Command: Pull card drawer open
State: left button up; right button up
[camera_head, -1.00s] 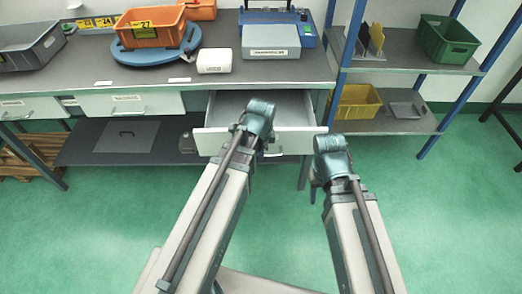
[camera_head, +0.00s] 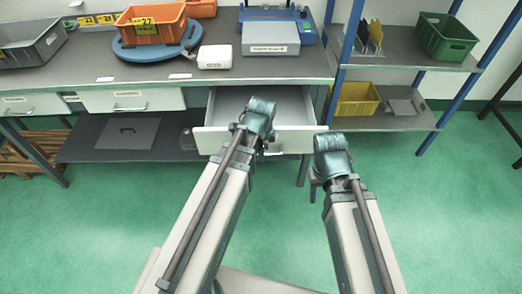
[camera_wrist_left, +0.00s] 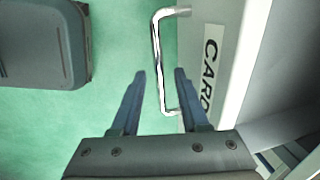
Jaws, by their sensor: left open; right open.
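The card drawer (camera_head: 225,141) is pulled partly out of the bench, and its empty-looking grey inside shows. In the left wrist view its white front carries a label (camera_wrist_left: 210,75) whose visible letters look like "CARD", and a metal bar handle (camera_wrist_left: 157,45). My left gripper (camera_wrist_left: 160,74) is open, with its two fingers on either side of the handle bar. I cannot tell whether they touch it. In the head view my left wrist covers part of the drawer front. My right gripper (camera_head: 314,184) is open, low and right of the drawer, clear of it; its fingertips barely show.
Two shut drawers (camera_head: 135,100) are on the left. The bench top (camera_head: 120,72) holds an orange bin (camera_head: 152,32), a white box (camera_head: 215,57) and a grey device (camera_head: 270,38). A blue-legged shelf (camera_head: 400,66) stands right. The green floor (camera_head: 450,220) is free in front.

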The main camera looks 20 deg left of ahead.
pick_arm(q)
jog(key=shift+r, duration=0.15)
notch_tip(320, 180, up, 13)
jog(key=s+p, duration=0.2)
jog(key=p, duration=1.1)
jog(key=shift+s+d+r, duration=0.15)
jog(key=shift+s+d, duration=0.05)
jog(key=shift+d, duration=0.2)
jog(key=s+d+n+g, duration=0.2)
jog(key=s+d+n, duration=0.6)
jog(key=s+n, duration=0.1)
jog(key=shift+d+n+y, duration=0.3)
jog(key=shift+d+n, duration=0.1)
jog(key=shift+n, duration=0.5)
jog(key=shift+a, duration=0.15)
